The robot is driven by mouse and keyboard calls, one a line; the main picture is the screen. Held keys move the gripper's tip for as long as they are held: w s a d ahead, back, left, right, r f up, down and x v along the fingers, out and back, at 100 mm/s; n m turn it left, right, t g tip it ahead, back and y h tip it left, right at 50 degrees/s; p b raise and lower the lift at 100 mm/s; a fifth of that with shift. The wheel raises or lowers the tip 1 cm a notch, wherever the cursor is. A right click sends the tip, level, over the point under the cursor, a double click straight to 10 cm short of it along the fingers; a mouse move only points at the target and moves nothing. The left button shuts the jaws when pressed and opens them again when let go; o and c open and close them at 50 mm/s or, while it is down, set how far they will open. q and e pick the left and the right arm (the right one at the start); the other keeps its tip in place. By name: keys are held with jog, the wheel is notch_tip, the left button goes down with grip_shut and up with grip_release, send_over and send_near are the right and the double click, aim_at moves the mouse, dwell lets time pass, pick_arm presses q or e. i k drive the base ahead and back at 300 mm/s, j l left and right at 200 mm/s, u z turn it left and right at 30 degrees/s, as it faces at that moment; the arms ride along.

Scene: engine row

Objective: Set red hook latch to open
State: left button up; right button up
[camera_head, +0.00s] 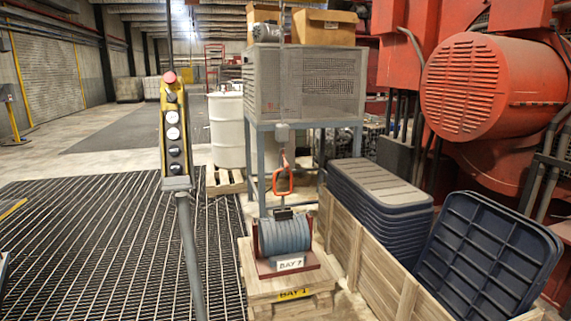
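An orange-red hook (283,181) hangs in the middle of the camera_head view, below a small grey block (282,134). Its latch is too small to make out, so I cannot tell whether it is open or shut. Just below the hook is a dark fitting (283,213) on top of a blue-grey drum (285,235) in a dark red frame. I cannot tell whether hook and fitting touch. Neither of my grippers is in view.
The drum stands on a wooden pallet (262,287) labelled BAY 1. A yellow control pendant (173,130) on a grey pole stands at left. A wooden crate (357,250) with stacked dark lids (380,190) is at right. Grated floor (90,250) at left is clear.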

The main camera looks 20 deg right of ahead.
aim_at(287, 165)
jog(key=i+l+u, duration=0.2)
jog(key=i+l, duration=0.15)
jog(key=i+l+u, duration=0.15)
jog(key=i+l, duration=0.15)
jog(key=l, duration=0.15)
